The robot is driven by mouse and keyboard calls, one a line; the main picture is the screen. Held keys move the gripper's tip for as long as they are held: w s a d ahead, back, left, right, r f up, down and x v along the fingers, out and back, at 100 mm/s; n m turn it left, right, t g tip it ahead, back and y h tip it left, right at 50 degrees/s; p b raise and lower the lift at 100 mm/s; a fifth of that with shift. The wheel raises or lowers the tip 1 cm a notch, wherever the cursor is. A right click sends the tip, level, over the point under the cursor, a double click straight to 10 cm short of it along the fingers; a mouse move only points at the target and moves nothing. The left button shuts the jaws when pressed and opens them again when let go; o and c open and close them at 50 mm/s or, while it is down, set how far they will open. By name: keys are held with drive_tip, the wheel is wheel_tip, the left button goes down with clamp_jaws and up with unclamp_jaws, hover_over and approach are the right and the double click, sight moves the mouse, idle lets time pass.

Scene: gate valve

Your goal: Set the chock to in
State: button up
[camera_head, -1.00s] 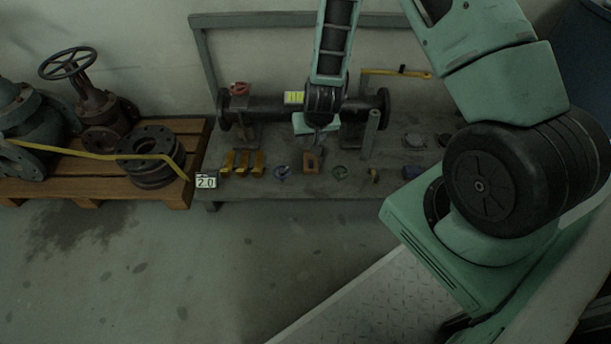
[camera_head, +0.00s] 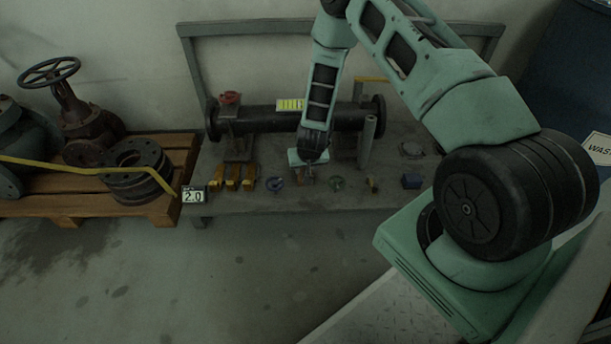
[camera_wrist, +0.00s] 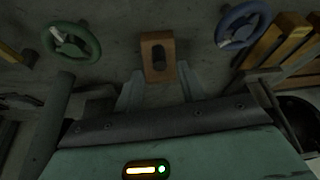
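An orange-brown block with a dark slot (camera_wrist: 158,58), which I take to be the chock, stands on the bench top in the wrist view. In the head view only a small part of the block (camera_head: 301,174) shows below my gripper (camera_head: 306,162). In the wrist view the two teal fingers of my gripper (camera_wrist: 158,80) are apart, one toward each side of the block's near end. I see no finger closed on the block. A dark round peg shows inside the slot.
A blue handwheel (camera_head: 275,183) and a green handwheel (camera_head: 337,183) flank the block. Several yellow blocks (camera_head: 232,178) stand left; a small blue block (camera_head: 411,181) lies right. A dark pipe (camera_head: 262,118) runs behind. A pallet (camera_head: 110,207) with valves is at far left.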

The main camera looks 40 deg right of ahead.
sight(305, 171)
drive_tip(key=shift+b+x, duration=0.45)
drive_tip(key=shift+x, duration=1.05)
clamp_jaws()
drive_tip(key=shift+w+d+r+p, duration=0.1)
drive_tip(key=shift+w+d+p, duration=0.15)
drive_tip(key=shift+w+d, duration=0.4)
drive_tip(key=shift+w+d+f+p, duration=0.1)
drive_tip(key=shift+w+d+p, duration=0.3)
drive_tip(key=shift+w, duration=0.5)
drive_tip(key=shift+w+d+r+p, duration=0.1)
drive_tip(key=shift+w+d+p, duration=0.05)
drive_tip(key=shift+w+d, duration=0.5)
drive_tip(key=shift+w+a, duration=0.1)
drive_tip(key=shift+w, duration=0.05)
drive_tip(key=shift+c, duration=0.6)
unclamp_jaws()
drive_tip(key=shift+o, duration=0.6)
